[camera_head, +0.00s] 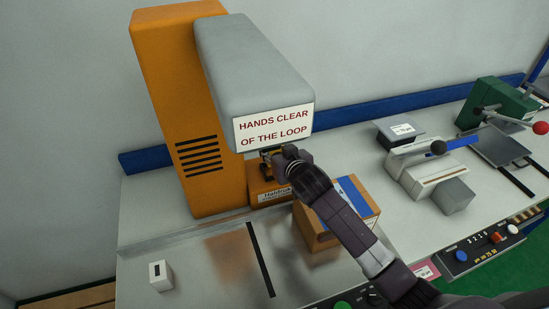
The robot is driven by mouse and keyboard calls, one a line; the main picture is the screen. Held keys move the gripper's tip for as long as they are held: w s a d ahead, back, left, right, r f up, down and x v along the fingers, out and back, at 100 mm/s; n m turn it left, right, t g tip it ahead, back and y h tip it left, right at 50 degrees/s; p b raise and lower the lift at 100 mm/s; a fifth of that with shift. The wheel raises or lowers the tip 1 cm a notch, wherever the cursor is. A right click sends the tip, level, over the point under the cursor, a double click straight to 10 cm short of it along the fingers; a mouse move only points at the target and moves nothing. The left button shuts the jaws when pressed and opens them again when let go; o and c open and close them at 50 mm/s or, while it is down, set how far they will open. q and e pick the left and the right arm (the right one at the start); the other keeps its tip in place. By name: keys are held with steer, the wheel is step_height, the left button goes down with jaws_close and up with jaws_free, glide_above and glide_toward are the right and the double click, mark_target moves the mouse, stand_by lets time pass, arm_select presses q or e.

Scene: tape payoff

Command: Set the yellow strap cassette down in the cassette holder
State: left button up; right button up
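My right arm comes in from the lower right. Its gripper (273,162) is under the grey overhanging head of the orange machine, just below the sign. The fingers are small, dark and partly hidden there, so I cannot tell whether they are open or shut. A little yellow-orange shows at the fingers, but I cannot make out whether it is the yellow strap cassette. I cannot pick out the cassette holder for certain. An orange-brown block with a printed label (272,197) is at the machine's foot, below the gripper. My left gripper is not in view.
The orange machine (190,110) carries a sign (273,126) reading "HANDS CLEAR OF THE LOOP". A brown carton (313,232) stands beneath my forearm. A small white block (160,275) is at front left. A pale device (425,168) and green press (488,105) stand right.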

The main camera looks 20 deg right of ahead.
steer(key=shift+f, duration=2.25)
steer(key=o, duration=1.3)
steer(key=shift+f, duration=0.1)
steer(key=shift+o, duration=0.2)
steer(key=shift+s, duration=0.1)
steer(key=b+v, duration=0.1)
steer(key=v, duration=1.1)
